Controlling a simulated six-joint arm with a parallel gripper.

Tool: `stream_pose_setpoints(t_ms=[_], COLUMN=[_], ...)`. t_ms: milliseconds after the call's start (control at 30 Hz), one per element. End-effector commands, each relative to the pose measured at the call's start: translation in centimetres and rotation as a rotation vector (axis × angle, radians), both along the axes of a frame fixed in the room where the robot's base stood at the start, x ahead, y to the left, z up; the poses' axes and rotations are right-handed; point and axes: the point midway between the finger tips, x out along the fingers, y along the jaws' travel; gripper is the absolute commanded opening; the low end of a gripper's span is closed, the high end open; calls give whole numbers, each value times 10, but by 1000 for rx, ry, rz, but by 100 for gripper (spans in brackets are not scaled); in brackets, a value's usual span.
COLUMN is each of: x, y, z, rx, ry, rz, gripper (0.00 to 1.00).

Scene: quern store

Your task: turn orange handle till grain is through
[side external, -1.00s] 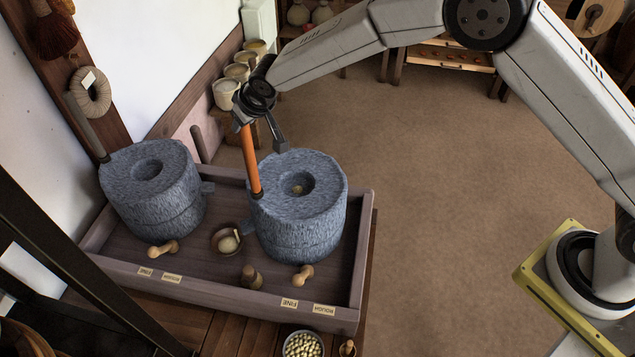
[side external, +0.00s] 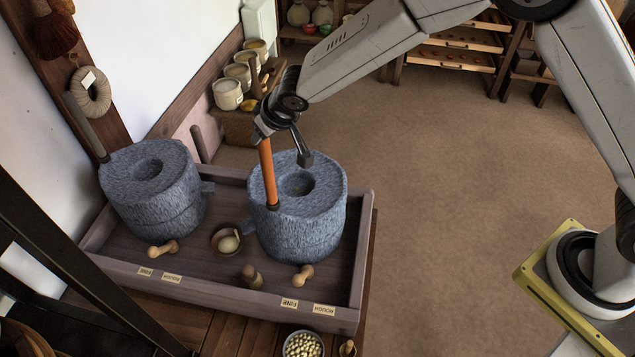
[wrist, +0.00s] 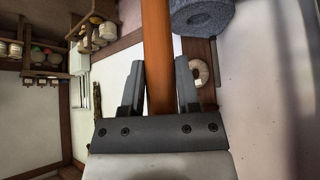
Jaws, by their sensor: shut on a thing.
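The orange handle (side external: 268,178) stands upright near the left front rim of the right-hand grey stone quern (side external: 310,225). My gripper (side external: 265,137) is shut around the upper part of this handle. In the wrist view, the handle (wrist: 157,45) runs between the two dark fingers of my gripper (wrist: 159,85). The quern's round central hole looks grey and shaded, and I can make out no clear grain in it. The inside between the stones is hidden.
A second stone quern (side external: 155,190) with a dark handle stands at the left in the same wooden tray (side external: 225,294). A small bowl (side external: 226,239) and several wooden knobs lie around the querns. A bowl of pale balls (side external: 303,345) is in front. Floor to the right is clear.

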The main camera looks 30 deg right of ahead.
Motion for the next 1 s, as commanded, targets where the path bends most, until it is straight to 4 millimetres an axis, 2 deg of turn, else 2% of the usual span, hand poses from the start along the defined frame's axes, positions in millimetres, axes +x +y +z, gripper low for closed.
stream_pose_setpoints(t_ms=[33,367,1000], x=[-6,-12,-41], y=[7,4,-37], z=[2,1,1], rx=[5,5,2], ry=[-4,-3,-1], rz=[16,16,13], gripper=[0,0,0])
